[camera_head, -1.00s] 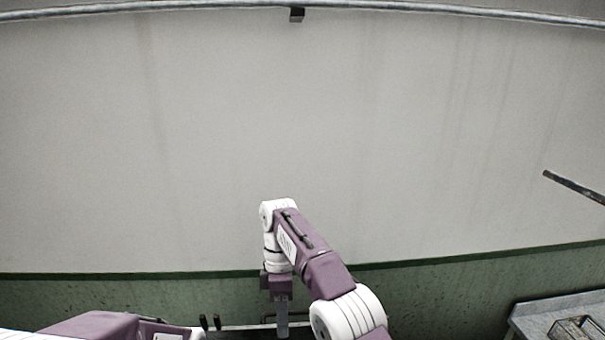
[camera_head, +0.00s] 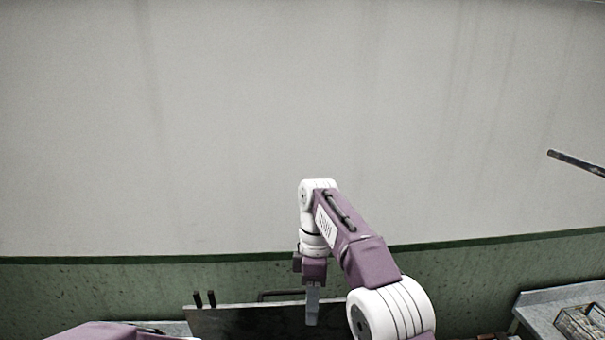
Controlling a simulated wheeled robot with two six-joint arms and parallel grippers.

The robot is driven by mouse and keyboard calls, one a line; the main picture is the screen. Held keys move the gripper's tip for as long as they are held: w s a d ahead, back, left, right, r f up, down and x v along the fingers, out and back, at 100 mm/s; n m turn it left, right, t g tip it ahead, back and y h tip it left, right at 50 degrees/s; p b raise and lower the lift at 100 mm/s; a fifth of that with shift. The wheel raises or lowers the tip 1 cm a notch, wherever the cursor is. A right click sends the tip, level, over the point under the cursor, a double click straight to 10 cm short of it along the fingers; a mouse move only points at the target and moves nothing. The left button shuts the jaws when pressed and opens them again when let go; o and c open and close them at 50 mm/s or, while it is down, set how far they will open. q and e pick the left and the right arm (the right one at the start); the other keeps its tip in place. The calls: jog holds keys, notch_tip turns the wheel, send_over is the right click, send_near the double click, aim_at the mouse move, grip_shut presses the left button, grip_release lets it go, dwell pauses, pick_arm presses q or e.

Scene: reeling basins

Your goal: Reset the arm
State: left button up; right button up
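My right arm comes up from the lower right and bends down at the wrist. Its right gripper (camera_head: 312,308) points down in front of a dark metal panel (camera_head: 250,320). The fingers look narrow and edge-on, so I cannot tell whether they are open or shut. I see nothing hanging from them. My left gripper is out of the picture.
Two short dark pegs (camera_head: 204,299) stand at the panel's left end. A grey bench (camera_head: 545,299) with a wire basket (camera_head: 580,323) is at the lower right. A dark bar (camera_head: 577,163) juts in from the right edge. A plain wall (camera_head: 220,130) fills the back.

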jog(key=s+d+f+m+t+b, duration=0.1)
jog(key=s+d+f+m+b, duration=0.4)
jog(key=f, duration=0.6)
jog(key=s+d+f+m+t+b, duration=0.1)
jog(key=s+d+f+m+b, duration=0.4)
jog(key=f, duration=0.6)
jog(key=s+d+f+m+t+b, duration=0.2)
jog(key=s+d+f+m+b, duration=0.3)
jog(key=f, duration=0.5)
jog(key=s+m, duration=0.1)
jog(key=m, duration=0.1)
jog(key=shift+s+d+f+m+b, duration=0.15)
jog(key=shift+d+f+m+b, duration=0.15)
jog(key=shift+d+f+b, duration=0.1)
